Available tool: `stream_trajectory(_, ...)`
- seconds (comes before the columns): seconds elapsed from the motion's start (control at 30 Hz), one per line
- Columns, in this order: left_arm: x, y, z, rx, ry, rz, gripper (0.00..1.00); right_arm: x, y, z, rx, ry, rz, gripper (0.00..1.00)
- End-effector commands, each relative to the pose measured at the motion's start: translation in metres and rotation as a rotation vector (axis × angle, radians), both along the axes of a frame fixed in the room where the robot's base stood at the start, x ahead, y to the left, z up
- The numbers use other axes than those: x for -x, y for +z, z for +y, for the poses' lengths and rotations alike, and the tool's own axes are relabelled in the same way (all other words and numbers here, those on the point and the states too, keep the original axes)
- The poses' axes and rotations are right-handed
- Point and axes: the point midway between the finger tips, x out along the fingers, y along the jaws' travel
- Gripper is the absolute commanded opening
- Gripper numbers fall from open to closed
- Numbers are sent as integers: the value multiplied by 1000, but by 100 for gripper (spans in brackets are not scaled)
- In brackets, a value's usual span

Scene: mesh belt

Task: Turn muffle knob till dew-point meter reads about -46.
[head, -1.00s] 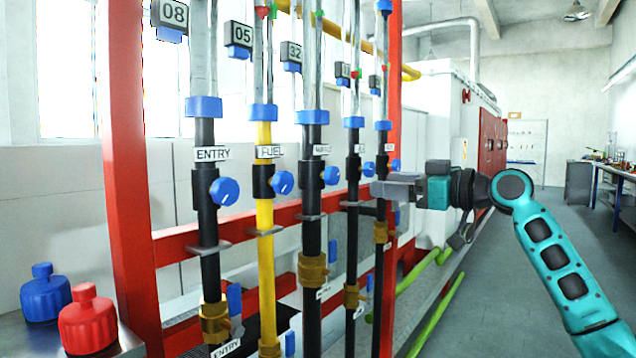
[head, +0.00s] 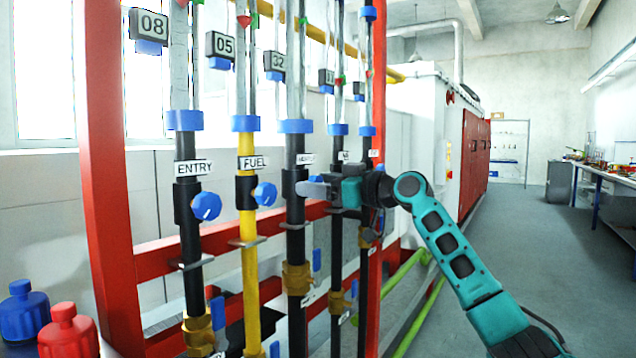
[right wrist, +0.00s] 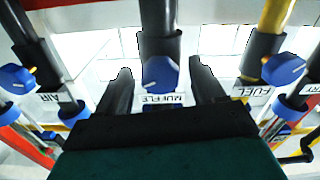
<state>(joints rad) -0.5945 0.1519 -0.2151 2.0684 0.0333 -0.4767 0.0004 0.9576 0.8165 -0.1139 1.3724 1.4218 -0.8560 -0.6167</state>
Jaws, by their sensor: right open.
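The blue muffle knob (right wrist: 160,76) sits on a dark pipe above an upside-down MUFFLE label (right wrist: 163,99) in the right wrist view. My right gripper (right wrist: 161,88) is open, one finger on each side of the knob, with visible gaps. I cannot tell whether its tips reach the knob's depth. I cannot make out a dew-point reading. My left gripper is not in view.
The ENTRY knob (head: 206,206) and FUEL knob (head: 265,194) stand to the left. Small displays read 08 (head: 149,24), 05 (head: 220,45) and 32 (head: 274,62). A red post (head: 108,200) and red bottle (head: 67,332) are at left. Open floor (head: 530,230) lies right.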

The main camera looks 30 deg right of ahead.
Motion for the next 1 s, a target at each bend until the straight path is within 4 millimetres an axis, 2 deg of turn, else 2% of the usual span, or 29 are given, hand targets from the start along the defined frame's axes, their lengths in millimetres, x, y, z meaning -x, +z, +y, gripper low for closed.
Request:
stream_trajectory(0.33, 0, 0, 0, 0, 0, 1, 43, -5, 0, 2, 0, 0, 0, 68)
stream_trajectory(0.9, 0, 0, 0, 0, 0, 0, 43, -4, 0, 2, 0, 0, 0, 15)
stream_trajectory(1.0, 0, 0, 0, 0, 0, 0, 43, -4, 0, 2, -1, 0, 0, 13)
